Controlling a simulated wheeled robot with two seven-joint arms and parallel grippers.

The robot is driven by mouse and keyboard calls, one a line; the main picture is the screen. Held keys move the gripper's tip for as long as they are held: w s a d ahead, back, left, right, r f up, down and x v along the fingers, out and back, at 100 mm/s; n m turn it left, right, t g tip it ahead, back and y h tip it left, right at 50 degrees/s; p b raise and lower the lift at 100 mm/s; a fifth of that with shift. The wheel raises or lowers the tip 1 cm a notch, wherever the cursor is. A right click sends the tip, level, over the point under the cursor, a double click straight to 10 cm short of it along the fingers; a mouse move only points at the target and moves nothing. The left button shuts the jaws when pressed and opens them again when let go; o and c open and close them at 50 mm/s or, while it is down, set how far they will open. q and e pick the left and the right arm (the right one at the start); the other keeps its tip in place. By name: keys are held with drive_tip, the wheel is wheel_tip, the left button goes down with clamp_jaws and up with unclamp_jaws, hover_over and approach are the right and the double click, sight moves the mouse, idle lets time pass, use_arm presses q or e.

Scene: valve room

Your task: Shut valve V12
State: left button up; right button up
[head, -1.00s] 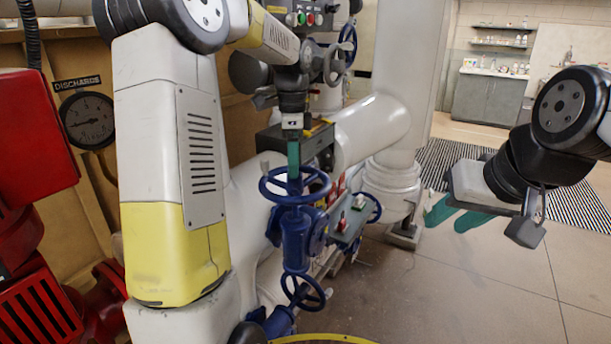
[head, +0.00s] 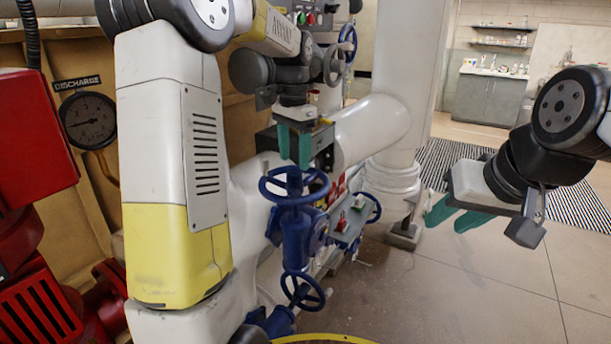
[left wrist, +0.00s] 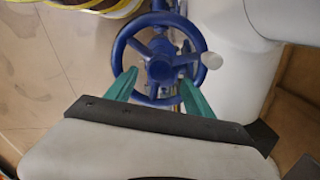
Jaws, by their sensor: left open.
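A blue handwheel (head: 294,187) with spokes lies flat on top of a blue valve body. No V12 label is readable on it. My left gripper (head: 294,160) points down just above this wheel, with its two teal fingers apart and nothing between them. In the left wrist view the fingers (left wrist: 158,92) overlap the near part of the blue wheel (left wrist: 160,38), one on each side of its hub; contact cannot be told. A pale knob (left wrist: 211,60) sits on the rim. My right gripper (head: 445,223) is open and empty, away to the right over the floor.
Another blue handwheel (head: 302,290) sits below, and one (head: 370,207) to the right beside a small box with buttons. A large white pipe (head: 375,132) runs behind. A discharge gauge (head: 88,120) and red machinery (head: 35,140) are left. The floor at right is clear.

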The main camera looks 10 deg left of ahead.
use_arm(q)
drive_tip(key=n, duration=0.6)
drive_tip(key=shift+n, duration=0.4)
drive_tip(key=n, duration=1.1)
drive_tip(key=shift+n, duration=0.4)
drive_tip(key=n, duration=0.7)
